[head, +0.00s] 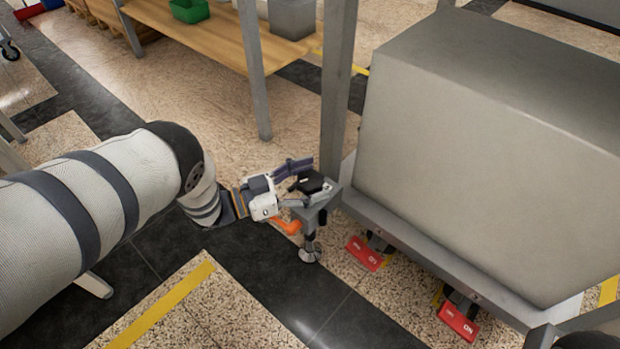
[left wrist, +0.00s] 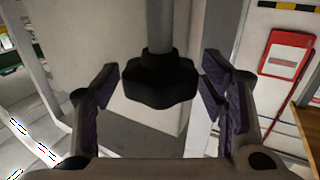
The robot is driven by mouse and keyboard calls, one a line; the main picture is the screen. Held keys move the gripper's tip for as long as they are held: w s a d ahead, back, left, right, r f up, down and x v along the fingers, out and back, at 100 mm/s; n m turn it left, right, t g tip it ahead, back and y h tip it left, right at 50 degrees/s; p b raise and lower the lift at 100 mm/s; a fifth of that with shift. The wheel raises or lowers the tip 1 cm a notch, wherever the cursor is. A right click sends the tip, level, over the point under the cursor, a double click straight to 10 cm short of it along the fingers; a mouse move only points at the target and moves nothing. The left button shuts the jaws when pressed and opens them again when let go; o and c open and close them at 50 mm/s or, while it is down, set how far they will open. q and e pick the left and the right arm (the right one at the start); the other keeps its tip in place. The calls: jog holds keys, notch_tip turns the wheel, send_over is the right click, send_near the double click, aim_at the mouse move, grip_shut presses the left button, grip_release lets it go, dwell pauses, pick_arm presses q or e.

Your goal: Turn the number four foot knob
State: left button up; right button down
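The black lobed foot knob (left wrist: 158,82) hangs on a grey rod in the left wrist view. In the head view a black knob (head: 312,184) shows at the near corner of the grey frame, above a foot with a round metal pad (head: 310,254). I cannot read a number on it. My left gripper (head: 300,179) is at this corner. Its fingers are open, one on each side of the knob in the left wrist view (left wrist: 162,80), with gaps showing between knob and pads. My right gripper is not in view.
A large grey block (head: 490,150) stands on the frame, with an upright post (head: 338,80) beside the corner. Red pedals (head: 365,253) sit low along the frame's edge. An orange part (head: 285,226) is just below my gripper. A wooden bench (head: 215,35) stands behind; floor lies open in front.

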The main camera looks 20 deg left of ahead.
pick_arm(q)
jog(key=v, duration=1.2)
jog(key=s+d+n+t+y+p, duration=0.3)
jog(key=d+n+t+y+p, duration=0.15)
jog(key=d+n+y, duration=1)
jog(key=w+a+y+b, duration=0.1)
jog(key=w+a, duration=0.1)
jog(key=w, duration=0.1)
jog(key=w+a+m+b, duration=0.1)
jog(key=w+b, duration=0.1)
jog(key=w, duration=0.2)
jog(key=w+a+m+t+y+b, duration=0.1)
jog(key=w+a+b, duration=0.1)
jog(key=w, duration=0.1)
jog(key=shift+w+a+f+m+y, duration=0.25)
jog(key=shift+w+a+y, duration=0.05)
jog(key=shift+y, duration=0.05)
jog(key=shift+w+r, duration=0.15)
jog(key=shift+w, duration=0.1)
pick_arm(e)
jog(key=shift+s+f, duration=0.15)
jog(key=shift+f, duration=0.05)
